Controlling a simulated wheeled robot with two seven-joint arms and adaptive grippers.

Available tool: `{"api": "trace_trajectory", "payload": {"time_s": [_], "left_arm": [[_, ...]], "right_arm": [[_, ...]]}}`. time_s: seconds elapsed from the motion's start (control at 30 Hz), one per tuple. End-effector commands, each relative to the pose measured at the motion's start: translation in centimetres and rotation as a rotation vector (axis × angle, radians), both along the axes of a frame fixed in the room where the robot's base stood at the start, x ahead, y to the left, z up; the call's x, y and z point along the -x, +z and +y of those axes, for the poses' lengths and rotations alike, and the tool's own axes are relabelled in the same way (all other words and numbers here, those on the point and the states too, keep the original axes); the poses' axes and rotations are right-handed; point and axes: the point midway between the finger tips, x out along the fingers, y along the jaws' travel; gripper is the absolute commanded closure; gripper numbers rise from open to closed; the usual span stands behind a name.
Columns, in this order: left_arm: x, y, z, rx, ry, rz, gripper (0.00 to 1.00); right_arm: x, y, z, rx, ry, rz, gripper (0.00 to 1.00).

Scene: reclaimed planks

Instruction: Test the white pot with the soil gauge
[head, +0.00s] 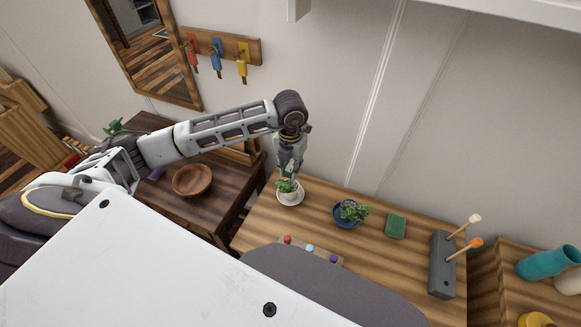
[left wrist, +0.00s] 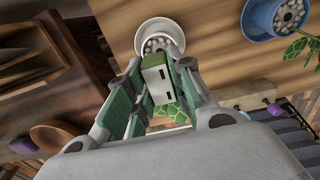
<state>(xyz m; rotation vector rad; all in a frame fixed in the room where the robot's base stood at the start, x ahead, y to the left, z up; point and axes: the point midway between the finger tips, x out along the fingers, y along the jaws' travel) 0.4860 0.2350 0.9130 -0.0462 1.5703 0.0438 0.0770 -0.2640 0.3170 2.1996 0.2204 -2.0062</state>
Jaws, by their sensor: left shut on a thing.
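The white pot (head: 290,196) stands on the wooden table with a green leafy plant in it. In the left wrist view the white pot (left wrist: 144,30) is at the top, with pale pebbles inside. My left gripper (head: 289,170) points down just above the pot. It is shut on a small cream and green block, which looks like the soil gauge (left wrist: 157,82). The block appears over the pot's near edge in the wrist view. Its lower end is hidden, so I cannot tell whether it touches the pebbles. My right gripper is not in view.
A blue pot (head: 343,220) with a plant stands right of the white pot, then a green block (head: 395,226) and a grey holder (head: 441,264) with two sticks. Coloured knobs (head: 310,248) are at the front. A brown bowl (head: 192,181) is on the left table.

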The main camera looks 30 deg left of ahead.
Motion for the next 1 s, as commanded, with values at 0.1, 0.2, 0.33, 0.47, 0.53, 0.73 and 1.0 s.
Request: {"api": "trace_trajectory", "payload": {"time_s": [0.1,0.2,0.33,0.47,0.53,0.73,1.0], "left_arm": [[0.0,-0.2,0.0,0.0,0.0,0.0,1.0],[0.0,-0.4,0.0,0.0,0.0,0.0,1.0],[0.0,-0.6,0.0,0.0,0.0,0.0,1.0],[0.0,-0.8,0.0,0.0,0.0,0.0,1.0],[0.0,-0.9,0.0,0.0,0.0,0.0,1.0],[0.0,-1.2,0.0,0.0,0.0,0.0,1.0],[0.0,-1.6,0.0,0.0,0.0,0.0,1.0]], "right_arm": [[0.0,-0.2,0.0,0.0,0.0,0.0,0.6],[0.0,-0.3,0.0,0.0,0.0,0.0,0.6],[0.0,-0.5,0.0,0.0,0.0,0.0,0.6],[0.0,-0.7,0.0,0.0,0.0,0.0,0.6],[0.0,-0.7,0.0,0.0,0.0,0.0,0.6],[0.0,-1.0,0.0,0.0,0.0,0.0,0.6],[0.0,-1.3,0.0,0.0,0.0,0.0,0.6]]}}
